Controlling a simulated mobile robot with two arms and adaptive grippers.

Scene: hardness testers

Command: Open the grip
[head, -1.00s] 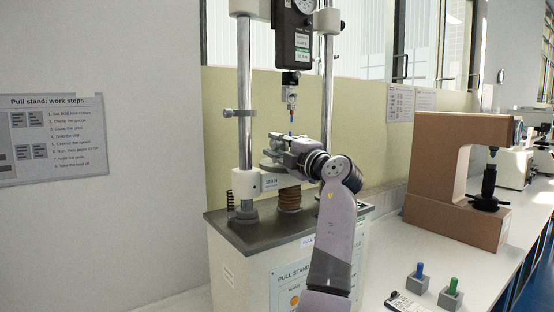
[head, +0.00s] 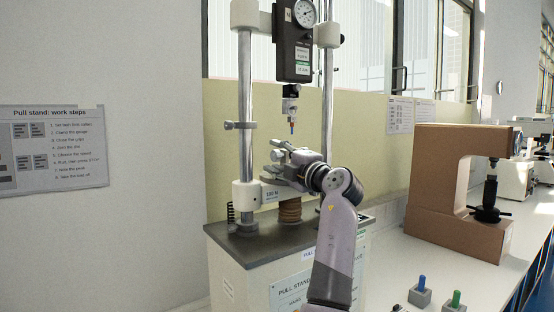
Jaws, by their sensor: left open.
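The pull stand (head: 246,110) has two steel columns, a black gauge (head: 295,58) with a round dial, and a pale crosshead (head: 246,195) low down. A metal upper grip (head: 291,92) hangs under the gauge, with a thin blue and orange piece (head: 292,127) pointing down from it. My left gripper (head: 285,156) is open at the crosshead, below and apart from that piece. It and my arm hide most of the lower grip area, so I cannot tell whether the fingers touch the grip. My right gripper is not in view.
A brown C-shaped tester (head: 435,180) stands on the white bench to the right. Small grey blocks with a blue peg (head: 421,283) and a green peg (head: 456,298) sit near the front. A work-steps sign (head: 55,148) hangs on the left wall.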

